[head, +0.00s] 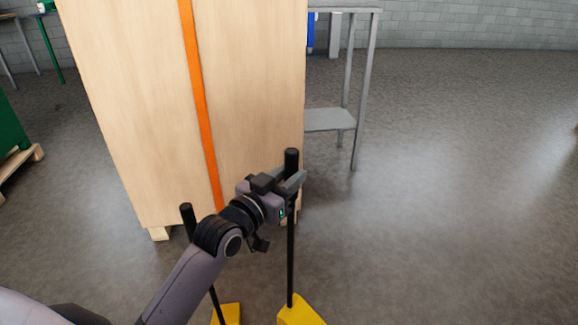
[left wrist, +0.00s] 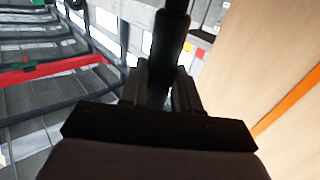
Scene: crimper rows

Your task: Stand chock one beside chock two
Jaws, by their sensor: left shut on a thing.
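Two yellow chocks with tall black handles stand side by side at the bottom of the head view, a small gap between them. The right-hand chock (head: 300,312) has an upright handle (head: 291,250). My left gripper (head: 292,183) is shut on that handle near its top; the handle also shows between the fingers in the left wrist view (left wrist: 168,45). The left-hand chock (head: 230,314) is partly hidden behind my left arm, and its handle (head: 187,216) leans slightly. No labels show which is chock one. I cannot tell whether the held chock touches the floor. My right gripper is out of view.
A tall wooden crate (head: 255,90) with an orange strap (head: 200,90) stands just behind the chocks. A grey metal table (head: 330,120) stands behind it to the right. The floor (head: 460,220) on the right is clear.

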